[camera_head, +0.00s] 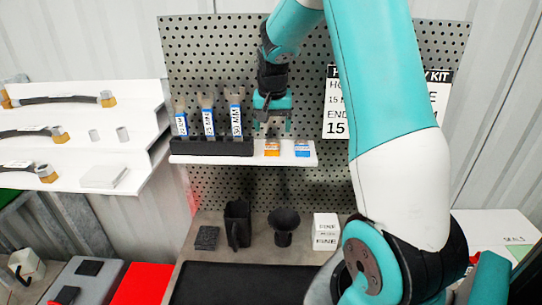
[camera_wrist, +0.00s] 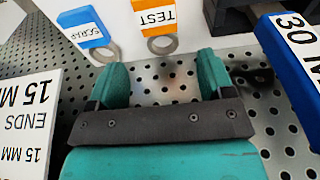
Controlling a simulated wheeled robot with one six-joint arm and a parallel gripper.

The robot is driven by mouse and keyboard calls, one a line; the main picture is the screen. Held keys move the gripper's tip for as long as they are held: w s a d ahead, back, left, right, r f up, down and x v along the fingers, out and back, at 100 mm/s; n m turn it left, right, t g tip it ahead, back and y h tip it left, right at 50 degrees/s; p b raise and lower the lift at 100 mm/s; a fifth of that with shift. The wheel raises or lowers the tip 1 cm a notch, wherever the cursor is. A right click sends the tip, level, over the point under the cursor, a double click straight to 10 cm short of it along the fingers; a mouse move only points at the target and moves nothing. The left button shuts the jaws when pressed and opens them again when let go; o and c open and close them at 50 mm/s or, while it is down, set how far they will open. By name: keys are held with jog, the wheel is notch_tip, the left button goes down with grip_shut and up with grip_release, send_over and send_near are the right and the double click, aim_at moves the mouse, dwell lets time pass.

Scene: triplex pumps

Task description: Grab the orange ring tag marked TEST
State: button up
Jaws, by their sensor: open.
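The orange tag marked TEST (camera_wrist: 155,18) lies on the white shelf with its grey metal ring (camera_wrist: 162,45) towards my gripper in the wrist view. In the head view the orange tag (camera_head: 272,147) sits near the right part of the shelf. My gripper (camera_wrist: 161,75) is open and empty, its two teal fingers spread on either side of the ring's line, apart from the tag. In the head view my gripper (camera_head: 273,125) hangs just above and behind the tag. The tag's ring is too small to make out there.
A blue tag marked SCRAP (camera_wrist: 88,28) lies close beside the orange one; it also shows in the head view (camera_head: 302,149). The pegboard (camera_head: 225,50) is close behind; a printed sign (camera_head: 335,110) hangs right.

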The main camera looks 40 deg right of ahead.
aim_at(272, 145)
notch_tip(272, 145, down, 5)
jog(key=b, duration=0.4)
jog(key=shift+a, duration=0.15)
jog(key=shift+f, duration=0.35)
jog(key=shift+r, duration=0.15)
jog(key=shift+c, duration=0.4)
jog(key=c, duration=1)
